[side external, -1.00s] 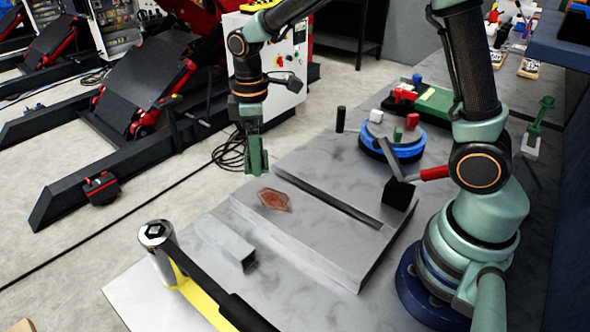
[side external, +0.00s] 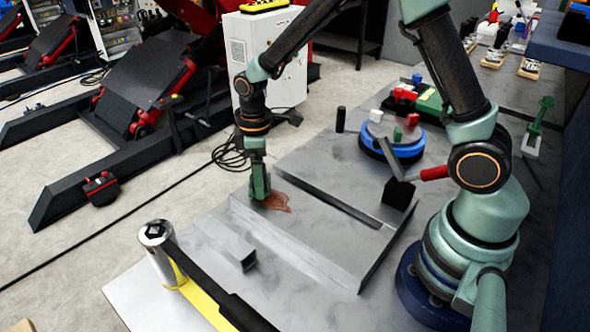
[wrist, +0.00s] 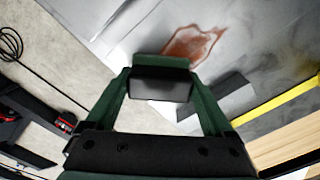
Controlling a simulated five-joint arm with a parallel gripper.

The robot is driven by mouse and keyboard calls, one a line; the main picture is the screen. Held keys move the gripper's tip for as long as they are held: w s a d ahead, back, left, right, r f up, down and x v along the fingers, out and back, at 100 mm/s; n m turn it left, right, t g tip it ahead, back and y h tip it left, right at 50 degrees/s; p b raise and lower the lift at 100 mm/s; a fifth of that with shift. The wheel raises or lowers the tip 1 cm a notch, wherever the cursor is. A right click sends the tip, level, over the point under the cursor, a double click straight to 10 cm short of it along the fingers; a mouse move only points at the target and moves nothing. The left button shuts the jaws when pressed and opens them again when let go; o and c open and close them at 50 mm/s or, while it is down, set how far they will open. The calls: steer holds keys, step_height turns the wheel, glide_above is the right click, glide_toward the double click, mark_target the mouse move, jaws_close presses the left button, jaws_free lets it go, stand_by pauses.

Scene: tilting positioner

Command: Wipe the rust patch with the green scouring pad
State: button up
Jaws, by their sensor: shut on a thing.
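The rust patch (side external: 279,203) is a reddish-brown stain on the grey metal plate (side external: 310,232). It also shows in the wrist view (wrist: 195,46), just beyond the fingers. My gripper (side external: 260,188) points down at the patch's left part and hides some of it. In the wrist view my gripper (wrist: 160,88) is shut on the scouring pad (wrist: 164,63), which shows as a block with a green strip and a dark grey face. In the side view the pad blends with the green fingers. I cannot tell whether it touches the plate.
A rectangular metal tube (side external: 232,245) lies in front of the plate. A blue-rimmed turntable (side external: 400,152) with small blocks stands at the back. A black cylinder (side external: 340,119) stands behind the plate. A silver post (side external: 160,250) is at front left. The plate right of the patch is clear.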

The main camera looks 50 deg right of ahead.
mark_target(297, 213)
steer(key=shift+s+f, duration=0.25)
steer(key=shift+f, duration=0.35)
steer(key=shift+s, duration=0.35)
steer(key=shift+c, duration=0.6)
steer(key=shift+s, duration=4.7)
steer(key=shift+w, duration=5.35)
steer(key=shift+s, duration=5.45)
steer(key=shift+w, duration=5.35)
step_height(297, 213, up, 2)
steer(key=shift+w+r, duration=0.1)
steer(key=shift+r, duration=3)
